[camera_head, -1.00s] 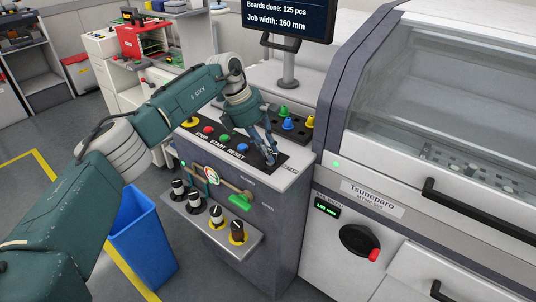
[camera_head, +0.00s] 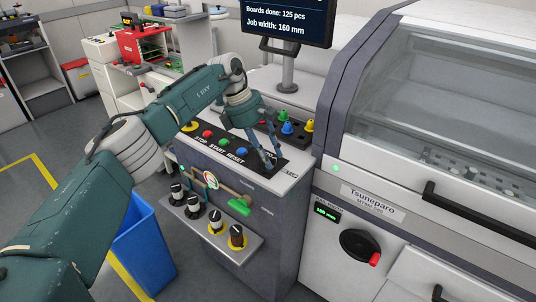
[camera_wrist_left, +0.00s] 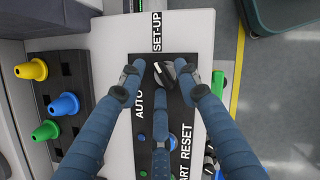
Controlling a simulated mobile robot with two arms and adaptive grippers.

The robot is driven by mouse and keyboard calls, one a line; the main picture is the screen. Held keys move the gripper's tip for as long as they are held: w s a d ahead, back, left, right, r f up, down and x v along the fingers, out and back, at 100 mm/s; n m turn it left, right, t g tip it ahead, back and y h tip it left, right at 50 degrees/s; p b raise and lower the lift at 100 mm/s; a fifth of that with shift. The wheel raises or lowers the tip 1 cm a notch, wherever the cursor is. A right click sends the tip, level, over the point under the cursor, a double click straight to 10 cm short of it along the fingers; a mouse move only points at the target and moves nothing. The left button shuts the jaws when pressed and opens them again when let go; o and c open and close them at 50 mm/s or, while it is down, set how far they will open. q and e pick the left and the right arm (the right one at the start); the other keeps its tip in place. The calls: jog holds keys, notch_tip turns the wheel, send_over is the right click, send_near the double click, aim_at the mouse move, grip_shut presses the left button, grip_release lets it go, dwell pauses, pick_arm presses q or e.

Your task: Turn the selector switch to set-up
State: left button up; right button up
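The selector switch (camera_wrist_left: 165,73) shows in the left wrist view as a small dark and grey knob on a black panel strip. The label SET-UP (camera_wrist_left: 157,32) lies above it and AUTO (camera_wrist_left: 138,103) below left. I cannot tell clearly which label its handle points to. My left gripper (camera_wrist_left: 161,88) is open, its fingers spread around the knob with visible gaps. In the head view my left gripper (camera_head: 273,162) points down at the right end of the console panel, where its fingers largely hide the switch. My right gripper is not in view.
The STOP, START and RESET buttons (camera_head: 223,145) lie left of the switch. Coloured cones (camera_head: 286,127) stand in a black holder behind the panel. A monitor (camera_head: 288,22) rises behind. Several black knobs (camera_head: 215,218) sit on a lower shelf, and a blue bin (camera_head: 145,245) stands left.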

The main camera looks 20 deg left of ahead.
pick_arm(q)
jog(key=shift+a+r, duration=0.1)
jog(key=shift+r, duration=0.05)
jog(key=v, duration=1.1)
jog(key=shift+r, duration=0.3)
jog(key=shift+s+f, duration=0.1)
